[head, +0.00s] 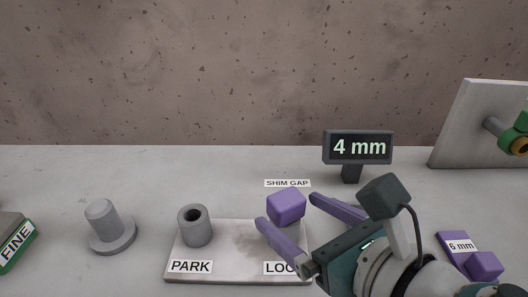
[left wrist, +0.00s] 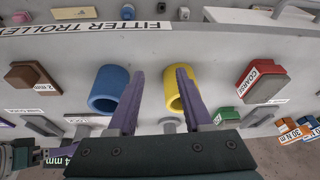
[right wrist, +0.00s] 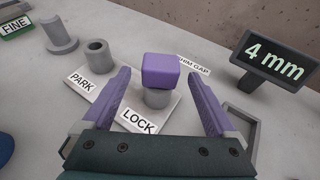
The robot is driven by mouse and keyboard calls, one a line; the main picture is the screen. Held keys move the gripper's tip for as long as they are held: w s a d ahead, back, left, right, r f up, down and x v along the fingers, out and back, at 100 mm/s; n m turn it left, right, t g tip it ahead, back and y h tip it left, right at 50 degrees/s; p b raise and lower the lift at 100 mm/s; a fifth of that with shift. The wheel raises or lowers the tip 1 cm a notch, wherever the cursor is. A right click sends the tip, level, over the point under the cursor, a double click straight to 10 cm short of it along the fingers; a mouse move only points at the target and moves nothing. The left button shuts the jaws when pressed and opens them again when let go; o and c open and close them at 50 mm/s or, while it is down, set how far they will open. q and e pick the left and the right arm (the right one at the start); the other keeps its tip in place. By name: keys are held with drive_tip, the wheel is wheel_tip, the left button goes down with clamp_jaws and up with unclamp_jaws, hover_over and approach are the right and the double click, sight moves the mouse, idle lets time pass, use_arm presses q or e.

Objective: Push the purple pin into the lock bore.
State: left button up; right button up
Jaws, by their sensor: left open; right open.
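The purple pin shows as a purple block-shaped head (head: 286,206) above the LOCK end of a light plate (head: 240,236). In the right wrist view the purple head (right wrist: 161,70) sits over the grey lock bore (right wrist: 157,99); any shaft below it is hidden. My right gripper (head: 285,211) is open, its fingers on either side of the head, apparently not touching it. My left gripper (left wrist: 160,72) is open and empty.
The grey PARK bore (head: 195,226) stands on the plate's left end. A grey flanged post (head: 105,228) is further left. A 4 mm display (head: 358,148) stands behind at right. A 6 mm purple piece (head: 482,266) lies at front right, beyond my right arm.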

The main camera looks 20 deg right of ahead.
sight(293, 213)
drive_tip(key=shift+v, duration=1.95)
